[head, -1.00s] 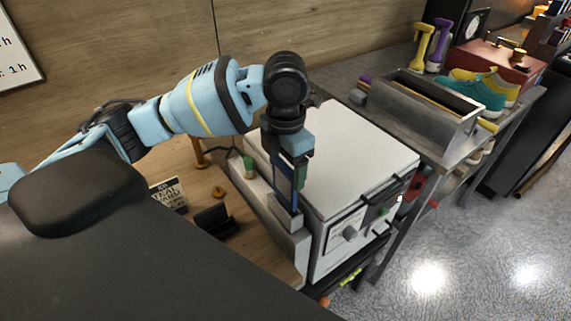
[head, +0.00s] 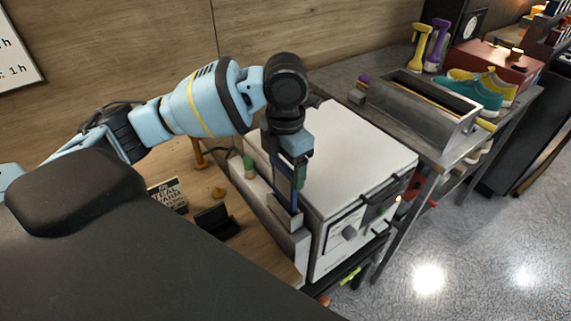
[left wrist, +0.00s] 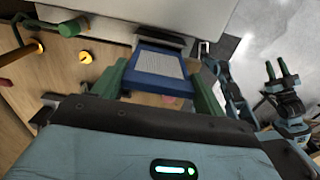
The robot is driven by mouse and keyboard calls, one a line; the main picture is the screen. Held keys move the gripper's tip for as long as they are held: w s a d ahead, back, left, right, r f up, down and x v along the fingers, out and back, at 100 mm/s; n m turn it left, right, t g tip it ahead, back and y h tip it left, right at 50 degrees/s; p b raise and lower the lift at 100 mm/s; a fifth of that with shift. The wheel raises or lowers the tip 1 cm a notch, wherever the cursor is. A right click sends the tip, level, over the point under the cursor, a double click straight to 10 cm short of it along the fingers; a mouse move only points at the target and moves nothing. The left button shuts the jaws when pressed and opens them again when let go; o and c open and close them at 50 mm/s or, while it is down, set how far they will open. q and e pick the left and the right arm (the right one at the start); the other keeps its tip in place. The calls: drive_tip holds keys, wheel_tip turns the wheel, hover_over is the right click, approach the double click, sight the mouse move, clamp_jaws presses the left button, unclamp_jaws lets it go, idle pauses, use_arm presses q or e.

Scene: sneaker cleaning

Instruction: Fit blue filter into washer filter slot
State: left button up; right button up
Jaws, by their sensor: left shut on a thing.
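My left gripper (head: 288,188) is shut on the blue filter (left wrist: 160,80), a blue frame around a pale mesh, held between the green fingers. The filter points down over the narrow grey-white unit along the left side of the white washer (head: 345,160). In the left wrist view the filter's far edge is at a dark slot (left wrist: 158,39) in the pale housing. I cannot tell how far it is inside, if at all. In the head view the fingers hide most of the filter. My right gripper (left wrist: 277,69) shows at the right of the left wrist view, fingers apart and empty.
A green knob (head: 249,166) stands on the unit behind the gripper. A small sign (head: 168,194) and a black holder (head: 215,221) are on the wooden surface to the left. A metal bin (head: 425,108) and shoes (head: 482,88) are on the bench to the right.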

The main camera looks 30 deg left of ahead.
sight(286, 185)
drive_tip(key=shift+w+r, duration=0.15)
idle(0.4)
use_arm(q)
drive_tip(key=shift+f, duration=0.35)
idle(0.3)
drive_tip(key=shift+f+b, duration=0.5)
drive_tip(key=shift+f, duration=2.2)
use_arm(e)
drive_tip(key=shift+s+f, duration=0.95)
drive_tip(key=shift+f, duration=0.15)
use_arm(q)
drive_tip(key=o, duration=1)
drive_tip(key=shift+r, duration=3.95)
use_arm(e)
drive_tip(key=shift+w+r, duration=0.2)
drive_tip(key=shift+r, duration=0.1)
use_arm(q)
drive_tip(key=shift+s+f, duration=0.1)
use_arm(e)
drive_tip(key=shift+s+f, duration=0.1)
